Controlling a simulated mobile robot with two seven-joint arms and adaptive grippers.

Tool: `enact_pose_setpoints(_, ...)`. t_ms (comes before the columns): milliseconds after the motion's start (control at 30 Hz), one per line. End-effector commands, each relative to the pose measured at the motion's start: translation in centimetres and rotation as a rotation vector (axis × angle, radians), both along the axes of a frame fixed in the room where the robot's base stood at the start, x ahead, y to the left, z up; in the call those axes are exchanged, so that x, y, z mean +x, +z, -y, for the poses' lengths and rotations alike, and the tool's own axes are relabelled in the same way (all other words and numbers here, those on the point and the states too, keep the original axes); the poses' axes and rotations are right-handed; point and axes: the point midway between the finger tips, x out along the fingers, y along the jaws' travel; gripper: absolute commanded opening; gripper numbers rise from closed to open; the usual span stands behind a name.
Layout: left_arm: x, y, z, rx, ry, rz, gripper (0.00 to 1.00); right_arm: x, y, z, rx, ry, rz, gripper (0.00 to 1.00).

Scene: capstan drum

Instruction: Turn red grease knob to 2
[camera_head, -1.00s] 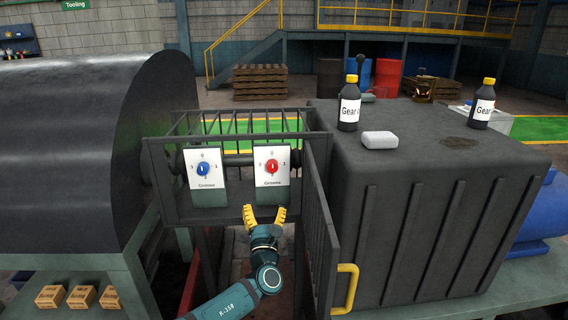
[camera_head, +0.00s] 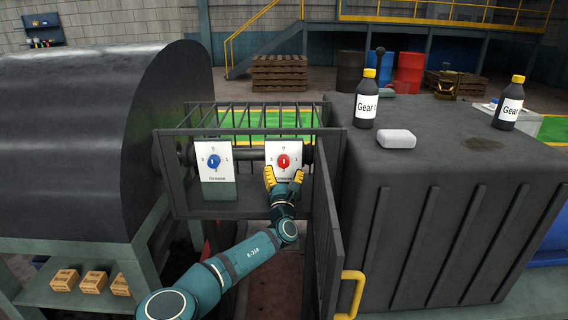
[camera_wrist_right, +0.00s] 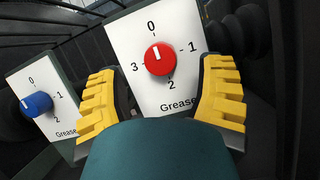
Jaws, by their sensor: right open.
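The red grease knob (camera_head: 284,161) sits on a white plate marked 0, 1, 2, 3, inside the open cage. In the right wrist view the red knob (camera_wrist_right: 160,59) has its white mark pointing up towards 0; the 2 is below it. My right gripper (camera_head: 283,175) is just in front of and slightly below the red knob. Its yellow fingers are open, one on each side of the knob in the wrist view (camera_wrist_right: 161,75), with nothing between them. I cannot tell whether they touch the plate. My left gripper is not in view.
A blue knob (camera_head: 213,161) on a similar plate is to the left. The cage door (camera_head: 326,235) with its yellow handle (camera_head: 350,294) stands open to the right of my arm. Cage bars (camera_head: 240,118) rise around the plates. The big dark housing (camera_head: 430,200) is at the right.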

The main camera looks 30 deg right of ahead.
Motion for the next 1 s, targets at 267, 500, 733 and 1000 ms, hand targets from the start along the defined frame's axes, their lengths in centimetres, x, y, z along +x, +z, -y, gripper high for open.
enact_pose_setpoints(267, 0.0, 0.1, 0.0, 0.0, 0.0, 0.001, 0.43, 2.7, 1.3, 1.8, 0.001, 0.0, 0.001, 0.68)
enact_pose_setpoints(500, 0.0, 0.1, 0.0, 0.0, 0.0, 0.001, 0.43, 3.1, 1.5, 2.1, 0.0, 0.0, -0.001, 0.68)
enact_pose_setpoints(733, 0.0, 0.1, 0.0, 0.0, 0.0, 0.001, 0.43, 3.1, 1.5, 2.1, 0.0, 0.0, -0.001, 0.45)
enact_pose_setpoints(1000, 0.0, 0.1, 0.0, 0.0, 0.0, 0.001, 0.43, 3.1, 1.5, 2.0, 0.0, 0.0, 0.0, 0.01)
